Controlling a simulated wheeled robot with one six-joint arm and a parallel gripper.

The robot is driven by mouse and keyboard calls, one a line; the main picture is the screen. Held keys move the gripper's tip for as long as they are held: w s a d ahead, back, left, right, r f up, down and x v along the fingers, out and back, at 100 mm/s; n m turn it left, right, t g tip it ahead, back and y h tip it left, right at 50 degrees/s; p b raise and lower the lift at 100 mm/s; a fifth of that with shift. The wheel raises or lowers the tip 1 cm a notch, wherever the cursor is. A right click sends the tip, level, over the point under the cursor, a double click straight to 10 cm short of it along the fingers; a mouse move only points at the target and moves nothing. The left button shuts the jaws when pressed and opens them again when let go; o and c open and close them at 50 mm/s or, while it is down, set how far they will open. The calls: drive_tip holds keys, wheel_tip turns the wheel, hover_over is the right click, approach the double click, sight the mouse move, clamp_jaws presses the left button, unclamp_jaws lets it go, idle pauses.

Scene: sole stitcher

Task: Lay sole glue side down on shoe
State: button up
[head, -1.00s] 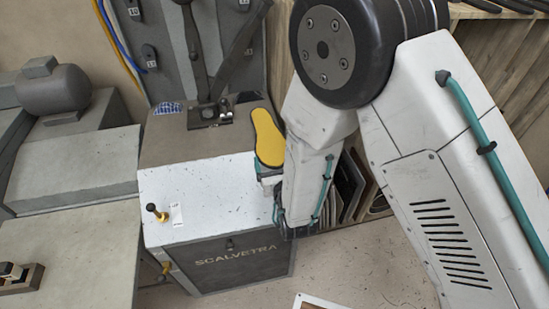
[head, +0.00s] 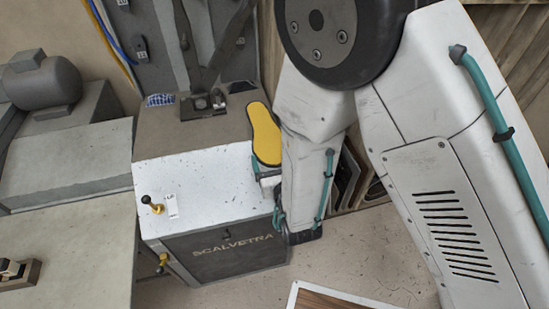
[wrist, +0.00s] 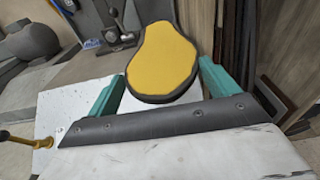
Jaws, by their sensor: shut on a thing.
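The sole (head: 264,134) has a yellow upper face and a dark rim. In the head view it stands out beyond my gripper (head: 268,175), over the right side of the stitcher. In the wrist view the sole (wrist: 163,60) extends away between the two teal fingers of my gripper (wrist: 165,85), its yellow face toward the camera. My gripper is shut on its near end. I cannot make out the shoe in either view. Part of the machine is hidden behind my arm.
The stitcher cabinet (head: 205,190), marked SCALVETRA, has a white top and a small knobbed lever (head: 152,205). A dark mechanism (head: 203,103) stands at its back. A grey bench (head: 65,240) is at left. Flat boards (head: 347,175) lean at right. A white-edged panel (head: 335,299) lies below.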

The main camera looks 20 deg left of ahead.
drive_tip(key=s+d+r, duration=0.2)
drive_tip(key=s+r, duration=0.1)
drive_tip(key=r, duration=0.6)
drive_tip(key=shift+s, duration=0.25)
drive_tip(key=m, duration=0.7)
drive_tip(key=shift+m, duration=1.1)
